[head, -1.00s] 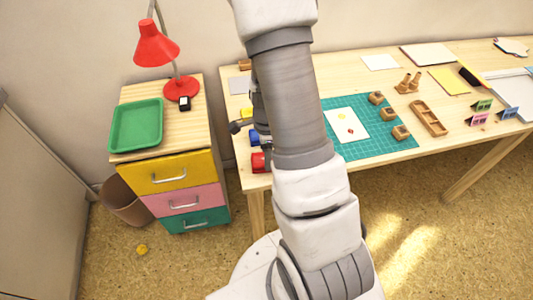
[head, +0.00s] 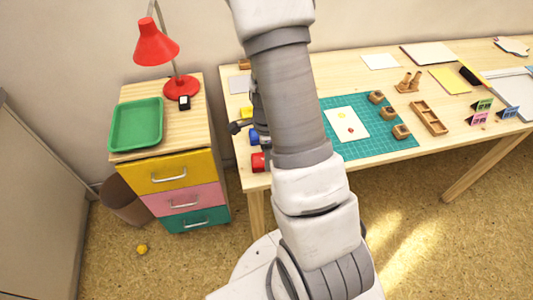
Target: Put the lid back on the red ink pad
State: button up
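A red object (head: 258,162), which looks like the red ink pad, sits at the front left edge of the table, just left of my arm. My arm hides its right side. I cannot tell whether its lid is on, and I cannot make out a separate lid. My gripper is mostly hidden behind my forearm. Only dark grey parts near the wrist show at the arm's left side, above and behind the red object. The fingers are hidden, so I cannot tell whether they are open or touching anything.
A blue pad (head: 254,136) and a yellow one (head: 246,112) stand behind the red one, partly covered. Right of my arm, a green cutting mat (head: 378,148) holds a paper card (head: 346,124) and wooden stamps. A drawer cabinet (head: 168,165) stands left, across a gap.

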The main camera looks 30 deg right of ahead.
jog(key=o, duration=1.4)
jog(key=shift+r, duration=0.1)
jog(key=shift+r+p, duration=3.25)
jog(key=shift+r, duration=0.2)
grip_shut()
